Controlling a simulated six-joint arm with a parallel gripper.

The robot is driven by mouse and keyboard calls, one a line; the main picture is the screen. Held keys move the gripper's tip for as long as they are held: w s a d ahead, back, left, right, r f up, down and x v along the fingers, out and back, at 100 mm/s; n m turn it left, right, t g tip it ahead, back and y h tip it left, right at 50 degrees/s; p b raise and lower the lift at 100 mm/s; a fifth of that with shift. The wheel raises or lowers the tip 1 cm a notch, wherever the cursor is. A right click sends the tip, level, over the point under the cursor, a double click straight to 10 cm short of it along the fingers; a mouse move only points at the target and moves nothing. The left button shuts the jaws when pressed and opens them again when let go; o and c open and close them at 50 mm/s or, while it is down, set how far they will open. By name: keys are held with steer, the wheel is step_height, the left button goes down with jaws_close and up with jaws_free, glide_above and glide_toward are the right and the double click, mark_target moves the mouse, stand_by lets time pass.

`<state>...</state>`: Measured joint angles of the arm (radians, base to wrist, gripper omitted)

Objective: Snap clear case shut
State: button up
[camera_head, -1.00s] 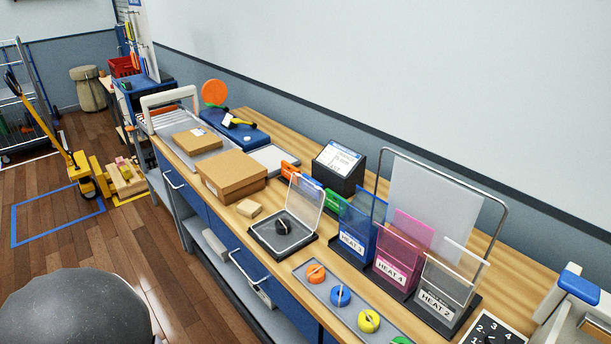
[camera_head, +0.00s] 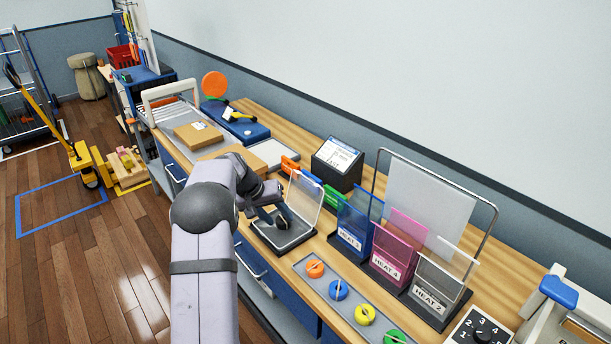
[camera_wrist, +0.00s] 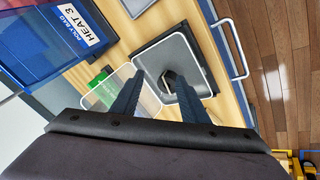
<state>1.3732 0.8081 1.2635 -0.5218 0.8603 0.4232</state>
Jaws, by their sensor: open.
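The clear case (camera_head: 290,238) stands open on the workbench, with a dark base and its transparent lid (camera_head: 306,198) tilted up at the back. My gripper (camera_head: 270,218) hovers over the base, in front of the lid, with its jaws apart and nothing between them. In the wrist view, the base (camera_wrist: 197,52) lies beyond the fingers, and the lid (camera_wrist: 118,78) shows to the left of the base. A dark item (camera_wrist: 172,80) lies in the base, partly hidden by a finger. I cannot tell whether the gripper touches the case.
Blue, pink and clear holders (camera_head: 391,246) stand right of the case. A grey strip (camera_head: 352,304) with several coloured knobs lies in front. A black label box (camera_head: 337,160) stands behind. A cardboard box (camera_head: 222,152) is to the left, partly behind my arm.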

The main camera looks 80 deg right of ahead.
mark_target(312, 179)
steer(key=s+d+r+m+g+h, duration=0.1)
steer(key=s+d+r+m, duration=0.1)
steer(key=r+m, duration=0.3)
steer(key=s+d+r+m+g+h, duration=0.1)
steer(key=s+d+r+m, duration=0.1)
steer(key=d+r+m, duration=0.2)
step_height(312, 179, up, 4)
steer(key=shift+d+f+m+g+h, duration=0.1)
steer(key=shift+d+m+g+h, duration=0.05)
steer(key=shift+m+g+h, duration=0.2)
steer(key=shift+s+f, duration=0.1)
steer(key=p+x, duration=0.4)
steer(key=x, duration=0.3)
steer(key=shift+c, duration=0.3)
jaws_close()
